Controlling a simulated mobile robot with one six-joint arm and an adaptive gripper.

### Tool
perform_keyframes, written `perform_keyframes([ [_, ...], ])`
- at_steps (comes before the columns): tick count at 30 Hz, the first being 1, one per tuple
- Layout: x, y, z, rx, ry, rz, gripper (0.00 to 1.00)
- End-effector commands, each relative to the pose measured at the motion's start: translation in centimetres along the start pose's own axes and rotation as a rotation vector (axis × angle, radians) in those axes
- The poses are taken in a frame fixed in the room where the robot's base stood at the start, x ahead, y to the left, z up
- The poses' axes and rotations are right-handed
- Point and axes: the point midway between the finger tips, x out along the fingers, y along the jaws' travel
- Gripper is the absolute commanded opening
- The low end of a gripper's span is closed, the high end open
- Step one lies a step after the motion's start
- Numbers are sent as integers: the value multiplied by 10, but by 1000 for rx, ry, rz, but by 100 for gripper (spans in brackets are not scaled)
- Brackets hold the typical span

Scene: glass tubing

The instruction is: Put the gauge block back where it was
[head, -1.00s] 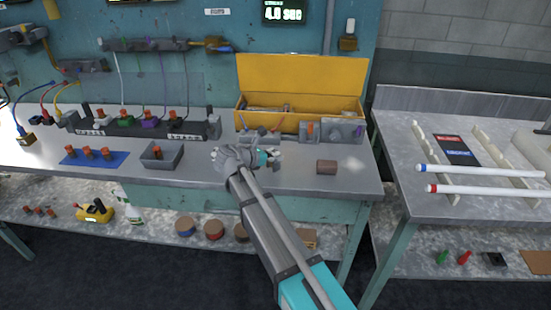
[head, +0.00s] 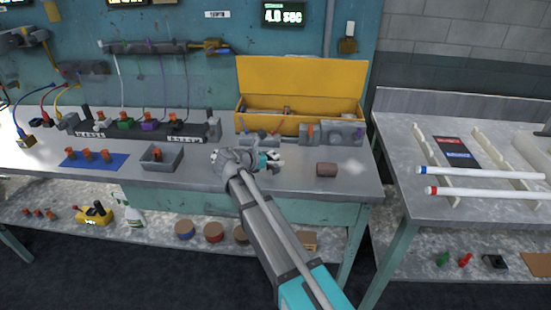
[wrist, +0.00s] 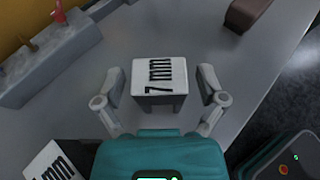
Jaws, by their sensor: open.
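A pale gauge block (wrist: 160,75) marked "7 mm" stands on the metal bench in the wrist view. My gripper (wrist: 161,88) is open, with one finger on each side of the block and a visible gap on both sides. A second white block (wrist: 52,163), marked in mm with its number cut off, shows at the lower left of the wrist view. In the head view my gripper (head: 274,159) is low over the right part of the bench, and I cannot clearly make out the 7 mm block there.
A brown block (head: 327,169) lies right of my gripper. Behind stand an open yellow box (head: 300,75) and a grey fixture (head: 340,133). A grey tray (head: 160,158) and blue mat (head: 72,159) are to the left. The bench's front edge is close.

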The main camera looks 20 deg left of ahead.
Motion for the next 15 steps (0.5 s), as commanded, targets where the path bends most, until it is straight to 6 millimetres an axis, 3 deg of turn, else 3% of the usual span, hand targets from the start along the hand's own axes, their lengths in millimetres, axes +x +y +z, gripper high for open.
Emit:
perform_keyframes([
  [8,-12,0,4,0,0,1,90],
  [15,-46,0,5,-1,0,2,90],
])
